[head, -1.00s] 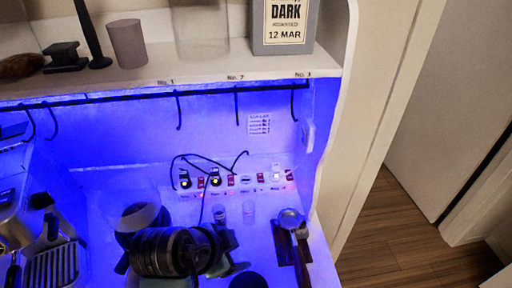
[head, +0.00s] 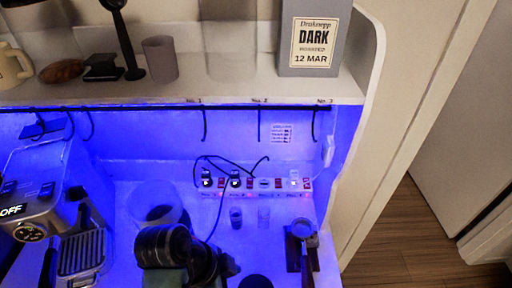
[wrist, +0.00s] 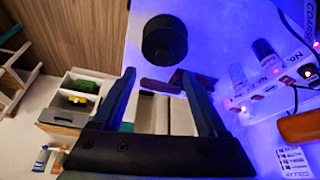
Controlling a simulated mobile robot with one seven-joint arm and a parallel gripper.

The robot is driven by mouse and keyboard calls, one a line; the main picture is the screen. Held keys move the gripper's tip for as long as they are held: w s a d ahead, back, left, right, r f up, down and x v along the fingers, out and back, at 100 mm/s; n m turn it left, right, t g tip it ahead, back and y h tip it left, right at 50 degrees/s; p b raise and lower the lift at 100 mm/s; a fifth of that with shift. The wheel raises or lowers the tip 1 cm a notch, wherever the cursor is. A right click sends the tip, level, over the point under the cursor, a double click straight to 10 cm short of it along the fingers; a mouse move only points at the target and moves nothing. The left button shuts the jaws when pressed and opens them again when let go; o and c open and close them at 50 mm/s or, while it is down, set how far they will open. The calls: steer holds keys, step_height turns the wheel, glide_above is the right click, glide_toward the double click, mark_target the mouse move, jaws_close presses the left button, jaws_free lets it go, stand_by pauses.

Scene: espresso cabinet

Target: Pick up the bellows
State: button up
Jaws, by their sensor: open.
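A short black round body (wrist: 164,40), most likely the bellows, stands on the blue-lit counter at the top of the wrist view. In the head view it is a dark shape (head: 255,282) cut by the bottom edge. My gripper (wrist: 155,76) is open, its two dark fingers apart and nothing held between them. In the wrist view the black body lies beyond the fingertips, a little right of the midline, and appears apart from them. In the head view my arm covers part of the counter, and the fingers cannot be made out clearly.
Two small cups (head: 236,217) stand before the socket strip (head: 250,183). A portafilter-like tool (head: 306,242) lies on the right. The espresso machine (head: 60,235) is at left, a pale bowl (head: 155,200) beside it. A shelf (head: 180,92) overhangs the counter.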

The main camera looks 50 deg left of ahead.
steer(key=x, duration=0.3)
steer(key=shift+w+f, duration=0.15)
steer(key=shift+a+p+x, duration=0.15)
steer(key=shift+p+x, duration=0.3)
steer(key=shift+x, duration=0.9)
steer(key=shift+a+p+x, duration=0.1)
steer(key=shift+p+x, duration=0.35)
steer(key=shift+x, duration=0.85)
steer(key=shift+w, duration=0.15)
jaws_close()
